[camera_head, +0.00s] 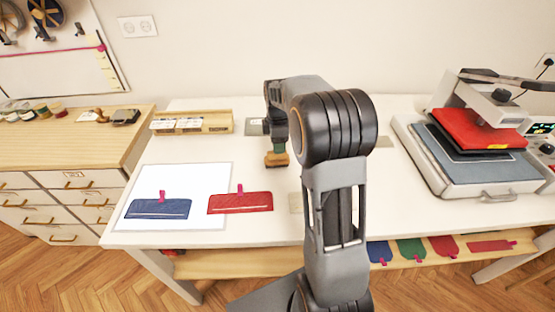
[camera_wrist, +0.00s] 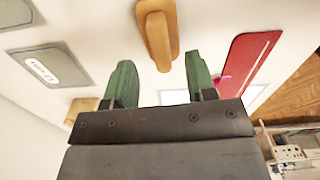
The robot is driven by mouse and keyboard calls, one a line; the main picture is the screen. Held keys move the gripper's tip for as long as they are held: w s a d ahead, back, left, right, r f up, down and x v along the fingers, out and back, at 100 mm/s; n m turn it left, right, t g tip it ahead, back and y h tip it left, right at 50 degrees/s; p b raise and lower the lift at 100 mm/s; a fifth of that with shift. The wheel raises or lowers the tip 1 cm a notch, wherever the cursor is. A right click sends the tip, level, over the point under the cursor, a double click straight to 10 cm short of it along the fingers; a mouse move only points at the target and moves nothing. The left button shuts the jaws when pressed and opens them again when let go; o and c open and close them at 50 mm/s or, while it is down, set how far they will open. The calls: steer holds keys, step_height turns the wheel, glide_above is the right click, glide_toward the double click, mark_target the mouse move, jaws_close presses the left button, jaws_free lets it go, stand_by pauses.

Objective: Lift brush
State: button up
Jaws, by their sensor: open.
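The brush shows an elongated, rounded wooden body (camera_wrist: 157,35) in the wrist view, lying on the white table ahead of my gripper. In the head view its orange-brown body (camera_head: 277,159) is just below my gripper (camera_head: 279,138), near the table's middle. My gripper also shows in the wrist view (camera_wrist: 160,80), with two green fingers spread apart and nothing between them. The brush lies beyond the fingertips, roughly in line with the gap. Its bristles cannot be made out, and the exact distance to the fingers cannot be told.
A red fabric piece (camera_head: 240,203) and a blue one (camera_head: 158,208) lie to the left, around a white sheet (camera_head: 205,176). A wooden tray (camera_head: 215,122) stands at the back left. A heat press (camera_head: 480,180) fills the right. Bare tabletop surrounds the brush.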

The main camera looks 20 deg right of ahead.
mark_target(278, 159)
steer(key=shift+f+p, duration=0.3)
steer(key=shift+f, duration=2.3)
steer(key=shift+c, duration=0.3)
jaws_close()
